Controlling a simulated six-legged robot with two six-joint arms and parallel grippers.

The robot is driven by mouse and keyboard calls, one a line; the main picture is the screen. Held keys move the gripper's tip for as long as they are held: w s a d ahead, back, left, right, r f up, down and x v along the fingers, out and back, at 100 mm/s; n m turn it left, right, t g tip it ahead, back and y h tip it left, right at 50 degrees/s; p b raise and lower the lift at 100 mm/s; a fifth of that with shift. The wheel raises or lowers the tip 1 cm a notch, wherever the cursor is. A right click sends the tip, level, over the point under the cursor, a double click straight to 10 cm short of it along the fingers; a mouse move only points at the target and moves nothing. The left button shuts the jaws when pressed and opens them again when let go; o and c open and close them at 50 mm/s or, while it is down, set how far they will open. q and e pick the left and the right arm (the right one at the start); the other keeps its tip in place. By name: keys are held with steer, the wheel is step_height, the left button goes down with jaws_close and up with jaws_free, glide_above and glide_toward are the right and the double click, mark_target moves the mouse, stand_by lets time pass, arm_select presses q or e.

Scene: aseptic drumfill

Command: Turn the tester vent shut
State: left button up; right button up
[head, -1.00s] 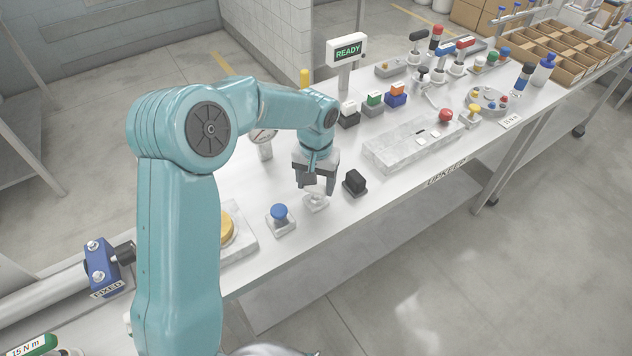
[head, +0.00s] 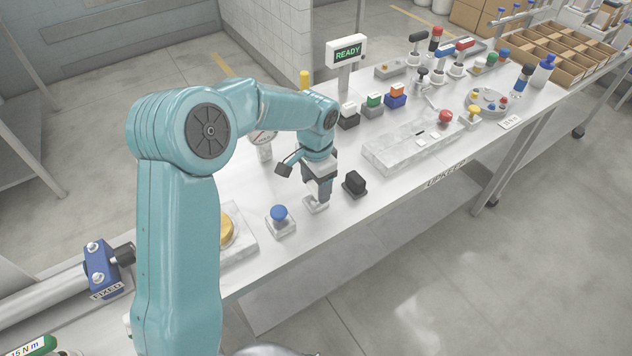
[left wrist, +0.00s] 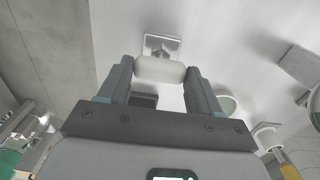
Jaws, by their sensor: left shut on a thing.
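The tester vent appears to be the pale knob on a small square base (head: 316,206) at the front edge of the bench. My left gripper (head: 319,192) points down over it with its fingers low around the knob. In the left wrist view the rounded white knob (left wrist: 160,70) sits between the two fingers (left wrist: 158,82), and its square base plate (left wrist: 162,42) shows beyond. The left gripper is shut on the knob. The fingers hide much of the knob in the head view. My right gripper is not in view.
A black block on a base (head: 355,183) stands close on the right, a blue button (head: 279,213) close on the left. A round gauge (head: 263,141) is behind. A display (head: 347,50) reads READY. A yellow disc (head: 227,230) is partly behind my arm.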

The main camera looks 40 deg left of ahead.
mark_target(316, 187)
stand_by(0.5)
arm_select(q)
steer(key=o, duration=1.1)
steer(key=shift+c, duration=0.2)
steer(key=shift+r, duration=0.1)
step_height(316, 187, up, 16)
steer(key=shift+r, duration=0.15)
steer(key=shift+s, duration=0.1)
